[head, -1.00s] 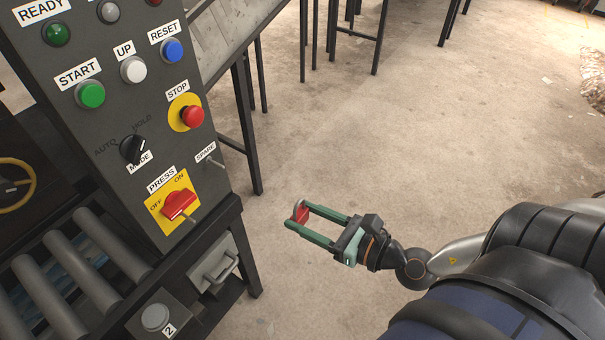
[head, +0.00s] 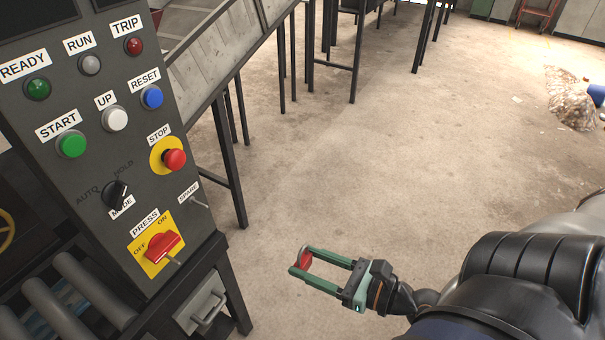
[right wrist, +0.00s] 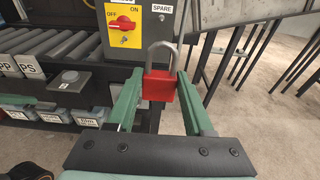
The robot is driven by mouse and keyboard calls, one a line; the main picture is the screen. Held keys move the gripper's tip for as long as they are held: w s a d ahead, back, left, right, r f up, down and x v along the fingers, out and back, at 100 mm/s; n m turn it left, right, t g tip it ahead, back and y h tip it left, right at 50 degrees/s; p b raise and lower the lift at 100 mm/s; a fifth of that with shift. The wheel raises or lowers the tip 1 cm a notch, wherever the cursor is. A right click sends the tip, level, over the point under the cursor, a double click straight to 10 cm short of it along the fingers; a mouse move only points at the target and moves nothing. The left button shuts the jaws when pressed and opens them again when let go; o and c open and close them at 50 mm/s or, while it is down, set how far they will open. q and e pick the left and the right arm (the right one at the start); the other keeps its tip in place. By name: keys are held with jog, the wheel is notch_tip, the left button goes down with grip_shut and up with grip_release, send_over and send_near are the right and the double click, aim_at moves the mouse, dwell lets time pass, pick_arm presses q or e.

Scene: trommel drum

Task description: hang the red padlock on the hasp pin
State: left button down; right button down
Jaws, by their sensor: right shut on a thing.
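The red padlock (head: 304,258) is between the green fingertips of my right gripper (head: 298,262), which is shut on it in front of the control panel. In the right wrist view the padlock (right wrist: 159,85) hangs upright with its grey shackle up, the right gripper (right wrist: 160,92) on its red body. A small metal pin (head: 174,260) sticks out at the lower right of the red PRESS switch (head: 162,246); it also shows in the right wrist view (right wrist: 124,37). Another thin pin (head: 199,203) is under the SPARE label. The padlock is apart from both pins. My left gripper is not in view.
The grey control panel (head: 60,190) carries several buttons. A roller conveyor (head: 85,290) and a drawer with a handle (head: 203,305) are at the lower left. Bare floor (head: 370,170) lies right of the panel. Dark table legs (head: 355,60) stand behind.

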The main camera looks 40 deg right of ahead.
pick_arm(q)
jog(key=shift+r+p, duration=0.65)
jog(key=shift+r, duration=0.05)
pick_arm(e)
jog(key=shift+f+v, duration=0.2)
jog(key=shift+v, duration=1.15)
